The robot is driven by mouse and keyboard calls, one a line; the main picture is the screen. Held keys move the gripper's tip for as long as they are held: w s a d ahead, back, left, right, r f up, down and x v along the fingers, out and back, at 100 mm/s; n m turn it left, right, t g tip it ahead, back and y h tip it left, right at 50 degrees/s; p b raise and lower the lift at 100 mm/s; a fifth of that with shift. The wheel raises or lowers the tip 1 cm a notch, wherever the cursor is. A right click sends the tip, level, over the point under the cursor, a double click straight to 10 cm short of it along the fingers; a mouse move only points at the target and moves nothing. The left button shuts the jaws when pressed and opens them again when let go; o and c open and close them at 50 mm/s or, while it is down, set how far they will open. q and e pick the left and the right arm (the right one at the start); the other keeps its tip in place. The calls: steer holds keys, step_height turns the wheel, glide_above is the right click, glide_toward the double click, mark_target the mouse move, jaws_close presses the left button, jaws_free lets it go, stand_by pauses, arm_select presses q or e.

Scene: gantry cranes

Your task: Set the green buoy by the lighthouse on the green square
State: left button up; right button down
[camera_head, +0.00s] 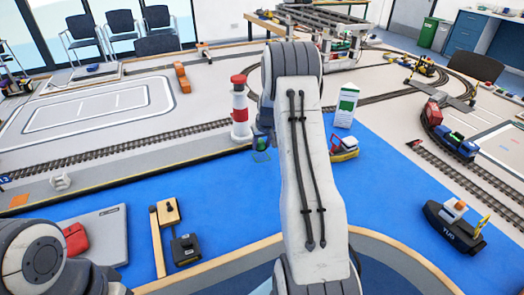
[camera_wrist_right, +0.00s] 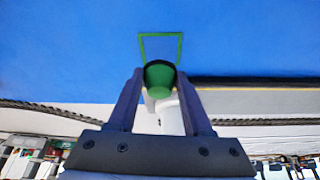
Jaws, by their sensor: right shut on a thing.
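The green buoy (camera_wrist_right: 160,75) is between the fingers of my right gripper (camera_wrist_right: 159,84), which is shut on it. In the head view the buoy (camera_head: 262,143) shows only in part beside my right arm. The green square (camera_wrist_right: 161,34) is an outline on the blue surface; in the wrist view the buoy overlaps its lower side. The square (camera_head: 261,156) also shows just below the buoy in the head view. I cannot tell whether the buoy touches the surface. The red and white lighthouse (camera_head: 240,110) stands upright just left of the buoy. My left gripper is out of view.
A small red and yellow boat (camera_head: 344,148) and a white-green tower (camera_head: 346,106) stand right of my right arm. A dark tugboat (camera_head: 454,226) sits at the right. Rail track (camera_head: 110,150) runs behind the blue area.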

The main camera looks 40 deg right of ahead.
mark_target(262, 149)
step_height(262, 149, down, 3)
steer(key=shift+f, duration=0.2)
steer(key=shift+f, duration=0.2)
steer(key=shift+c, duration=1.6)
jaws_free()
steer(key=shift+r, duration=0.1)
